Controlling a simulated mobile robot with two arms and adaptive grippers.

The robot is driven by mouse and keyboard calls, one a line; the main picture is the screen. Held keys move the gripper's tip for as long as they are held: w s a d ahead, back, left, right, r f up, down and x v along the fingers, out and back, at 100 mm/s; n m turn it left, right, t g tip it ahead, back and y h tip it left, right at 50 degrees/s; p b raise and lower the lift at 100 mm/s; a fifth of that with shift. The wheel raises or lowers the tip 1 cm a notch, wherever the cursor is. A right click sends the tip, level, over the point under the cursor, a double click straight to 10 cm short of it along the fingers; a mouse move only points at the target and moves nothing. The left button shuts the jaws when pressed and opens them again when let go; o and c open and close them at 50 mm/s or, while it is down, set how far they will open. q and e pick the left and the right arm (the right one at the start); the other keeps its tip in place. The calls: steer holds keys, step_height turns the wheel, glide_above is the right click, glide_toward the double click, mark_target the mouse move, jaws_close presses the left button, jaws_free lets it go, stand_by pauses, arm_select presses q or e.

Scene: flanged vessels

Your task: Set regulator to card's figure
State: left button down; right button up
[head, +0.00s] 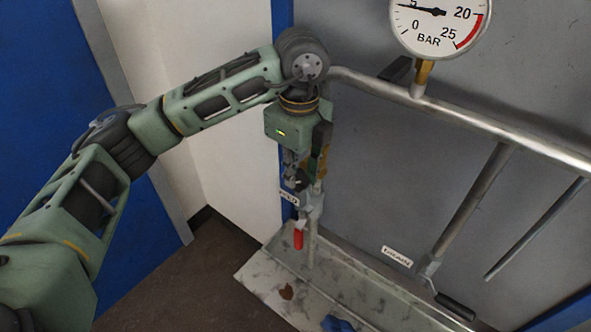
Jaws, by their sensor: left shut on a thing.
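My left gripper (316,168) points down at the vertical pipe on the left of the panel. It is shut on a fitting there, which I take for the regulator; the gripper hides most of it. A round white pressure gauge (438,28) marked BAR stands on the pipe at the top right. Its needle points left, close to the 5; the dial's top is cut off. No card with a figure is in view. My right gripper is not in view.
A red-handled valve (298,238) hangs just below my left gripper, beside a small label (288,197). A silver pipe (465,122) runs right to a branch with a dark lever (455,306) and a label (397,256). A stained metal tray (262,280) lies below.

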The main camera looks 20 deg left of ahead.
mark_target(308, 184)
arm_select(q)
steer(key=shift+d+r+t+y, duration=0.1)
steer(key=shift+d+t+y, duration=0.15)
steer(key=shift+y, duration=0.55)
steer(key=y, duration=0.1)
steer(key=t+y, duration=0.1)
steer(key=y, duration=0.1)
steer(key=shift+s+d, duration=0.1)
steer(key=shift+d, duration=0.15)
steer(key=y, duration=0.1)
steer(key=t+y+b, duration=0.1)
steer(key=y, duration=0.1)
steer(key=shift+d+f+b, duration=0.25)
steer(key=shift+f+b, duration=0.05)
steer(key=shift+f, duration=0.05)
steer(key=y+b, duration=0.2)
steer(key=b, duration=0.1)
steer(key=f+t+y+b, duration=0.1)
steer(key=y+b, duration=0.1)
steer(key=b, duration=0.2)
steer(key=t+y+b, duration=0.1)
steer(key=y+b, duration=0.1)
steer(key=b, duration=0.2)
steer(key=shift+s+d+f+t, duration=0.25)
steer(key=shift+s+d, duration=0.05)
steer(key=shift+d, duration=0.05)
steer(key=shift+r+y+b, duration=0.1)
steer(key=shift+y+b, duration=0.5)
steer(key=shift+b, duration=0.3)
